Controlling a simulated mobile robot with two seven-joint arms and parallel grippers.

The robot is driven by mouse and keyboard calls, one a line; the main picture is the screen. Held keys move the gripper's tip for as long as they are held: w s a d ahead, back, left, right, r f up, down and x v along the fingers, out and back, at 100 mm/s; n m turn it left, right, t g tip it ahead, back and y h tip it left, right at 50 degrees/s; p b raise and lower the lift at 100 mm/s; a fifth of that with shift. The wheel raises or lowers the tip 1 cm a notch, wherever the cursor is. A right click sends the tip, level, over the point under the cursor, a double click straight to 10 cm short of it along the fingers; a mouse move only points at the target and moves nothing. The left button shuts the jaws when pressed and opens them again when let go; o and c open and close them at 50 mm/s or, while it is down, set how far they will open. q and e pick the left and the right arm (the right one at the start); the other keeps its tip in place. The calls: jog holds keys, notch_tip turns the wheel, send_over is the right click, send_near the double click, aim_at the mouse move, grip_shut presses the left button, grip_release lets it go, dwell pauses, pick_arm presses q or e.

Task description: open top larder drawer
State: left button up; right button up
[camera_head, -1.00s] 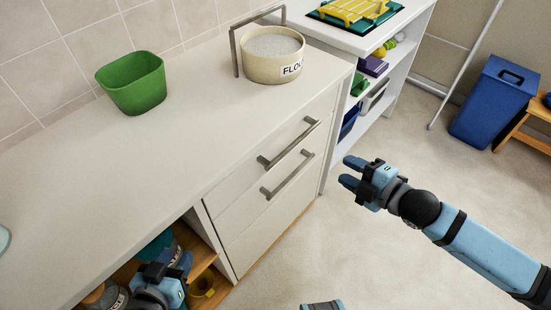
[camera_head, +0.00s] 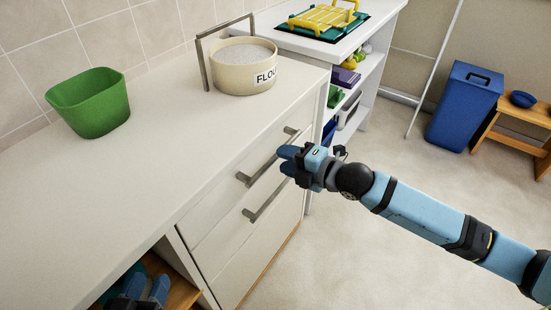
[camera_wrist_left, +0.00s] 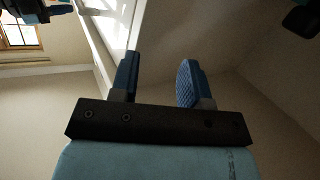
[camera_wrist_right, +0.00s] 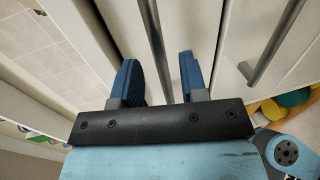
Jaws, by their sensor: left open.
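The larder's pale drawer front (camera_head: 228,207) carries two grey bar handles. The top handle (camera_head: 262,168) is partly hidden behind my right gripper (camera_head: 287,160), and the drawers look shut. In the right wrist view, my right gripper (camera_wrist_right: 164,80) is open, and a bar (camera_wrist_right: 152,35) runs lengthwise in the gap between its fingers; whether it touches them I cannot tell. The lower handle (camera_wrist_right: 272,48) lies to the right there. My left gripper (camera_head: 146,288) is low by the open shelf; in its wrist view it is open and empty (camera_wrist_left: 157,80).
On the counter (camera_head: 130,170) stand a green pot (camera_head: 92,105) and a flour tub (camera_head: 240,75). A white shelf unit (camera_head: 345,60) stands beyond the drawers. A blue bin (camera_head: 462,108) and wooden bench (camera_head: 520,125) are at the far right.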

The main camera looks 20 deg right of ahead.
jog(key=x, duration=0.3)
jog(key=shift+w+a, duration=0.15)
jog(key=shift+w, duration=0.05)
pick_arm(q)
jog(key=shift+w+d+r+t+h, duration=0.1)
jog(key=shift+d+r+t+h, duration=0.1)
jog(key=shift+r, duration=0.25)
jog(key=shift+w+d+r+t+h, duration=0.1)
jog(key=shift+r+t+h, duration=0.1)
jog(key=shift+r, duration=0.25)
pick_arm(e)
grip_shut()
